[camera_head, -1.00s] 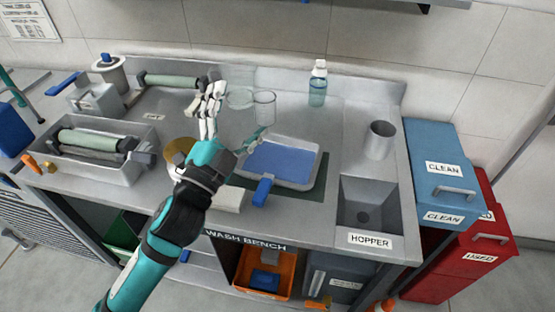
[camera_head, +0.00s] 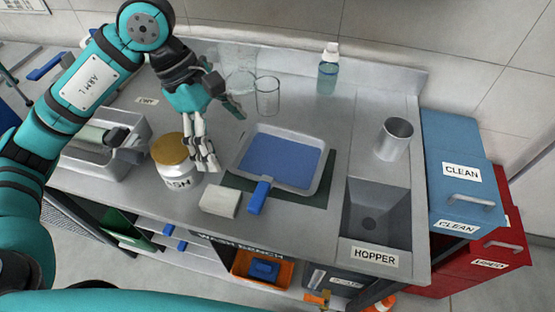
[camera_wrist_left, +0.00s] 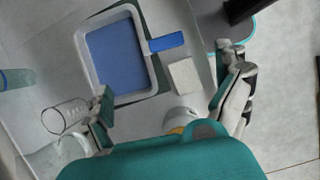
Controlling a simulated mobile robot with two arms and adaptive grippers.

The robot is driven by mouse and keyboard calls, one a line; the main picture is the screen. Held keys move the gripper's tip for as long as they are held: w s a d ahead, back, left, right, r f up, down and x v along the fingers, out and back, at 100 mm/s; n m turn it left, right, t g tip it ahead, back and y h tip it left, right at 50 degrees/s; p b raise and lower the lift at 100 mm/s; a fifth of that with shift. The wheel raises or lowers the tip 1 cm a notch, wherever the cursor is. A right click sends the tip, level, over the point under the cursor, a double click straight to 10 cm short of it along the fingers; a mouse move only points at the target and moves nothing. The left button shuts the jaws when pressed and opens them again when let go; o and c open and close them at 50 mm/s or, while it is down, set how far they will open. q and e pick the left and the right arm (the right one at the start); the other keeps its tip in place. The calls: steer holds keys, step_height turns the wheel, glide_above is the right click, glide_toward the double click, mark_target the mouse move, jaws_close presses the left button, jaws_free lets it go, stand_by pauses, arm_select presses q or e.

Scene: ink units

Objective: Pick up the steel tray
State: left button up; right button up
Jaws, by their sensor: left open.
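The steel tray (camera_head: 323,172) is a shallow pale-grey tray with a blue inside. It lies flat on a dark green mat (camera_head: 318,200) in the middle of the bench. It also shows in the left wrist view (camera_wrist_left: 135,96), at the upper left. My left gripper (camera_head: 225,142) is open and empty. In the head view it is at the tray's left side, fingers pointing down, and seems to be above the bench. In the left wrist view my left gripper's (camera_wrist_left: 165,72) fingers are spread wide, with the tray ahead of them. My right gripper is not in view.
A blue handle (camera_head: 260,195) is at the tray's front edge, beside a whitish block (camera_head: 220,202). A jar with a tan lid (camera_head: 172,172) stands close to my left fingers. A glass beaker (camera_head: 267,97) stands behind. The hopper sink (camera_head: 372,215) and a steel cup (camera_head: 394,140) are right.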

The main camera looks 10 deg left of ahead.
arm_select(q)
steer(key=p, duration=0.2)
glide_toward(261, 191)
steer(key=x, duration=0.5)
steer(key=p+x, duration=0.2)
steer(key=x, duration=0.2)
steer(key=shift+s+f, duration=0.1)
steer(key=shift+f, duration=0.05)
steer(key=shift+d+f, duration=0.15)
steer(key=shift+f, duration=0.35)
steer(key=c, duration=0.9)
steer(key=shift+r, duration=0.15)
